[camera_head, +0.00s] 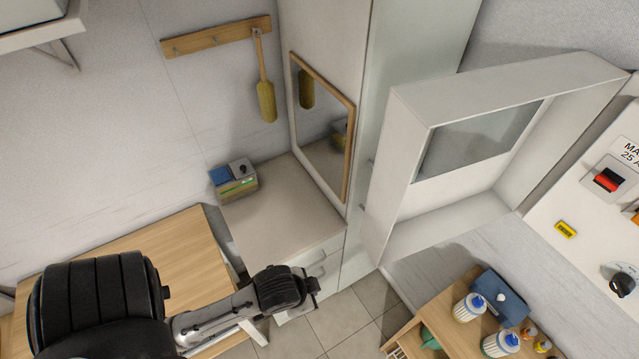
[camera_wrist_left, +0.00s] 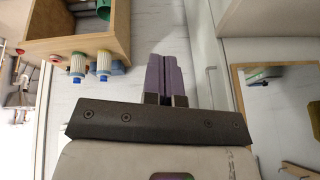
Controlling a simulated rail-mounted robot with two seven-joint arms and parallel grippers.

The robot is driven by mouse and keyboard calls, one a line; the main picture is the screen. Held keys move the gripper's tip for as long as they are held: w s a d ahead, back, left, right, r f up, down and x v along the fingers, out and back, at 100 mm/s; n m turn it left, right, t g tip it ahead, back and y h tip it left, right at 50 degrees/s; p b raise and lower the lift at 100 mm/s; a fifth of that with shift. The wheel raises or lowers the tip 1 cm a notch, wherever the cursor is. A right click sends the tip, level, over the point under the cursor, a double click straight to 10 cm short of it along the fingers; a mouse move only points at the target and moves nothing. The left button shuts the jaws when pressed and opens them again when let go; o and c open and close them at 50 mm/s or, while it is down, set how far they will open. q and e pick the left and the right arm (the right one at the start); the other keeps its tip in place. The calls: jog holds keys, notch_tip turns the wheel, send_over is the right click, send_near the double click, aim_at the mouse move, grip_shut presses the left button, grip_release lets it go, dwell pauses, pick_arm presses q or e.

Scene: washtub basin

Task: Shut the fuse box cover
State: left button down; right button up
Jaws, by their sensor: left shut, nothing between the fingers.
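The fuse box cover (camera_head: 500,90), a deep white frame with a grey window, stands swung open at the right of the head view. The fuse box panel (camera_head: 575,262) is exposed at the far right edge, with a red switch (camera_head: 607,180), a black knob (camera_head: 622,284) and a yellow label. My left gripper (camera_head: 315,288) is low and left of the cover, apart from it in the picture. In the left wrist view its purple-grey fingers (camera_wrist_left: 167,75) are shut together with nothing between them. My right gripper is not in view.
A mirror (camera_head: 322,130) hangs on the cabinet side behind a low counter (camera_head: 285,210). A wooden table (camera_head: 455,335) with bottles and a blue box stands below the panel. Another wooden table (camera_head: 150,262) is at left. Floor shows between them.

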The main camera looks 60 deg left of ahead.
pick_arm(q)
jog(key=w+a+f+n+t+h+b, duration=0.2)
jog(key=w+a+b, duration=0.9)
jog(key=a, duration=0.5)
jog(key=a+r+n+t+h+b, duration=0.1)
jog(key=a+r+n+t+h, duration=0.15)
jog(key=r+h, duration=0.5)
jog(key=a+r+n+t+h+b, duration=0.1)
jog(key=r+n+h, duration=0.35)
jog(key=r, duration=0.55)
jog(key=w+d+h+p, duration=0.1)
jog(key=w+d+p, duration=0.3)
jog(key=d, duration=0.8)
jog(key=shift+w+r, duration=0.25)
jog(key=shift+w, duration=0.55)
jog(key=shift+d, duration=0.15)
